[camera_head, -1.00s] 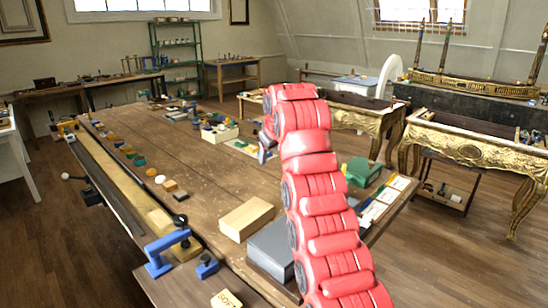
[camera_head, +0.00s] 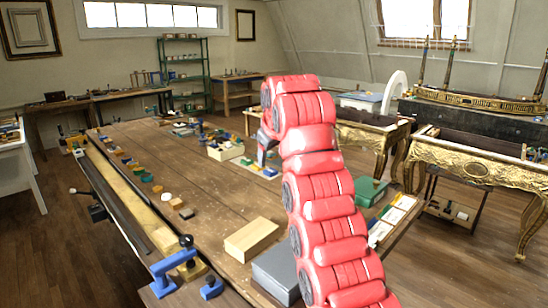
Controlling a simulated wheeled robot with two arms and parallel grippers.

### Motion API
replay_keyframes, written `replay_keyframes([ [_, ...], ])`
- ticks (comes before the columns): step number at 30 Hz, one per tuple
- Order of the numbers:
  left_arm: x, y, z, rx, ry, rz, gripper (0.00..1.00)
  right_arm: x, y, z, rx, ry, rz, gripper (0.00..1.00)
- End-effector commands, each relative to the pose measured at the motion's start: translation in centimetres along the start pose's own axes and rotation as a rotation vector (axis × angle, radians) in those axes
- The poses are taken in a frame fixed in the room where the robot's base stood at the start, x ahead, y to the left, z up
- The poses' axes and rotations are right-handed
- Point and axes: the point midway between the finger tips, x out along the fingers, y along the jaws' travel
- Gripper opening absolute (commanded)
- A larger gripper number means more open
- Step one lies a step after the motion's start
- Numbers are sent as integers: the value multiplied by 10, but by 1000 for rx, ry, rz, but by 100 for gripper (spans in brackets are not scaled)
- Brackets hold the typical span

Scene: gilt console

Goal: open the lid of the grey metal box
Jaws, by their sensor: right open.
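The grey metal box (camera_head: 272,277) stands on the wooden workbench near the bottom of the head view. Its flat grey top looks shut, and its right part is hidden behind my red right arm. My right gripper (camera_head: 263,152) shows only as a small dark piece at the far end of that arm. It is open and apart from the box, farther up the bench, and its fingers are mostly hidden by the arm. My left gripper is not in view.
A pale wooden block (camera_head: 251,239) lies just left of the box. A blue clamp (camera_head: 177,266) stands at the front left. A green box (camera_head: 369,190) and cards (camera_head: 392,216) lie right of my arm. The bench's middle (camera_head: 190,165) is mostly clear.

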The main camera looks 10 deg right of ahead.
Motion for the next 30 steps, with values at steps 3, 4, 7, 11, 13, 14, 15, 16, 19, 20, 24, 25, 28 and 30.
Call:
replay_keyframes([
  [3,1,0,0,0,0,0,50,-2,0,-1,0,0,0,66],
  [4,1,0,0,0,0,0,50,-2,0,-1,0,-1,0,66],
  [7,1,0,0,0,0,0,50,-2,0,-1,0,-1,0,66],
  [11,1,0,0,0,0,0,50,-2,0,0,0,-1,1,66],
  [13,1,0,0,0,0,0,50,-2,0,-1,-1,0,0,66],
  [14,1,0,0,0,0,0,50,-2,0,-1,-1,0,0,66],
  [15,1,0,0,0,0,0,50,-2,0,-1,-1,0,0,66],
  [16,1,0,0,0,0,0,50,-2,0,-1,-1,0,0,66],
  [19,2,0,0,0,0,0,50,-7,0,-1,-1,0,0,66],
  [20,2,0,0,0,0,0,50,-10,0,-2,-1,0,1,66],
  [24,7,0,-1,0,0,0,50,-36,1,-3,0,5,3,66],
  [25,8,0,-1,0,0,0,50,-38,-2,-5,-3,6,-1,66],
  [28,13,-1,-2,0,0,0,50,-46,-2,-7,-2,8,-1,66],
  [30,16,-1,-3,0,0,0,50,-52,-1,-7,-2,8,0,66],
])
